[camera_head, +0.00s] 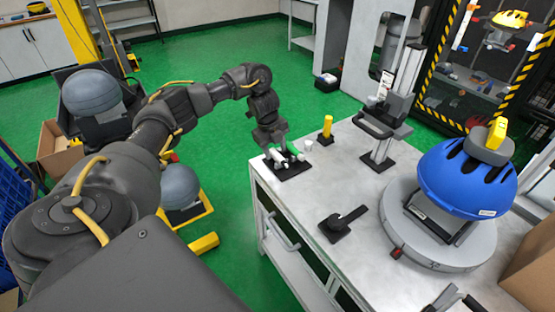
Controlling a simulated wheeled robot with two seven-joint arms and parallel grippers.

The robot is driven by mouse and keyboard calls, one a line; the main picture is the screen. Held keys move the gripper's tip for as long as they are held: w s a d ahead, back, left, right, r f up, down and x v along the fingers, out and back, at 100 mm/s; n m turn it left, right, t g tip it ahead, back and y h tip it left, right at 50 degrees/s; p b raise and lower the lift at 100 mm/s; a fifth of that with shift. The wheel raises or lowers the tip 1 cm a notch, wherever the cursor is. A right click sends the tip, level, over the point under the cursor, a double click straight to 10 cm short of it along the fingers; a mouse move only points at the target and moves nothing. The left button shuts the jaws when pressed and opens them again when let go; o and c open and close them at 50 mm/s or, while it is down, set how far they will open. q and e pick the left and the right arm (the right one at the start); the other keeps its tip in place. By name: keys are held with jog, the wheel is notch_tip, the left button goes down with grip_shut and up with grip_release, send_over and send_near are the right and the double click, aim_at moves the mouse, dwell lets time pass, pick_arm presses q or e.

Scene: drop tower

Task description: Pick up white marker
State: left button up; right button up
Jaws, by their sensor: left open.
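My left gripper (283,153) is open, low over a black holder (293,170) on the bench. A small white piece (278,157), which looks like the white marker, shows at the fingers. The gripper partly hides it, and I cannot tell whether the fingers touch it. My right gripper is not in view.
A small white cylinder (308,145) and a yellow upright object (326,127) stand close behind the gripper. A black bracket (342,222) lies nearer. A blue helmet (465,180) sits on a round grey turntable (438,245) at right, beside a vertical stand (402,90).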

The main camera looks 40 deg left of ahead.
pick_arm(q)
jog(key=shift+w+f, duration=0.15)
jog(key=shift+f, duration=0.6)
jog(key=shift+w+f, duration=0.1)
jog(key=shift+f, duration=0.35)
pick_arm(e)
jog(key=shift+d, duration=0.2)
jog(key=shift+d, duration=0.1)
pick_arm(q)
jog(key=shift+c, duration=0.8)
jog(key=c, duration=0.8)
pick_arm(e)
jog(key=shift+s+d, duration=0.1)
pick_arm(q)
jog(key=shift+o, duration=0.2)
jog(key=shift+r, duration=0.15)
